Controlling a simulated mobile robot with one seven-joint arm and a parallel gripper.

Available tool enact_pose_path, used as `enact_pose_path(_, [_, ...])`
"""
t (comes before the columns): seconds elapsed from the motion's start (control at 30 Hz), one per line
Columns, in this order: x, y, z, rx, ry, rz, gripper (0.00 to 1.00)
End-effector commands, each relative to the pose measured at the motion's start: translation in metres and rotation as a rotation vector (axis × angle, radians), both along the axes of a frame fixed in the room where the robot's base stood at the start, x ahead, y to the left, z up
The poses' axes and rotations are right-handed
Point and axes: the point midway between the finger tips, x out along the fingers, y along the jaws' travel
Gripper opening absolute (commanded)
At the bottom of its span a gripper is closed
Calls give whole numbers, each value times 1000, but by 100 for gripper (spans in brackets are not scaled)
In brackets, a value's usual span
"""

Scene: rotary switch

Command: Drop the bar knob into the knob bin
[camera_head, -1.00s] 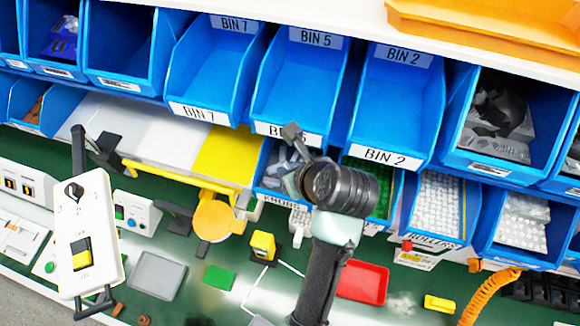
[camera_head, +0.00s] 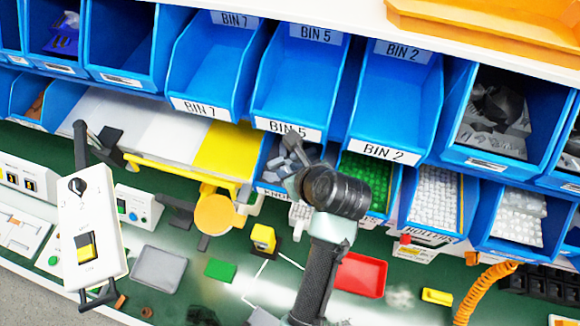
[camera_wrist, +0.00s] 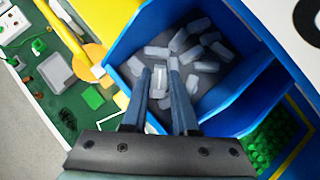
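The knob bin (camera_head: 264,187) is a blue bin below BIN 5, its label partly covered by my arm. In the wrist view its blue wall (camera_wrist: 235,112) surrounds several pale grey bar-shaped knobs (camera_wrist: 205,66). My gripper (camera_head: 288,140) is over this bin, pointing into it. In the wrist view my gripper (camera_wrist: 159,68) has its two fingers a small gap apart. A pale grey bar (camera_wrist: 158,80) shows between them; I cannot tell whether it is held or lies in the bin behind. A white switch panel (camera_head: 90,215) with a black knob stands at the left.
Blue bins marked BIN 7 (camera_head: 200,108), BIN 5 (camera_head: 290,128) and BIN 2 (camera_head: 385,152) hang just above my gripper. A bin of green pieces (camera_head: 367,180) is to the right. A yellow arm (camera_head: 185,175), grey tray (camera_head: 158,268) and red tray (camera_head: 360,275) are below.

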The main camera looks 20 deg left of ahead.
Motion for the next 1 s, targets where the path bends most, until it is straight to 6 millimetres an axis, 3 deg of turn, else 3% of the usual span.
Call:
enact_pose_path(0.03, [0, 0, 0, 0, 0, 0, 38])
enact_pose_path(0.1, [0, 0, 0, 0, 0, 0, 48])
enact_pose_path(0.47, [1, 0, 5, 0, -3, 0, 48])
enact_pose_path(0.67, [-7, -9, 26, 1, -5, -3, 48])
enact_pose_path(1.0, [-38, -41, 82, 0, -6, -2, 48])
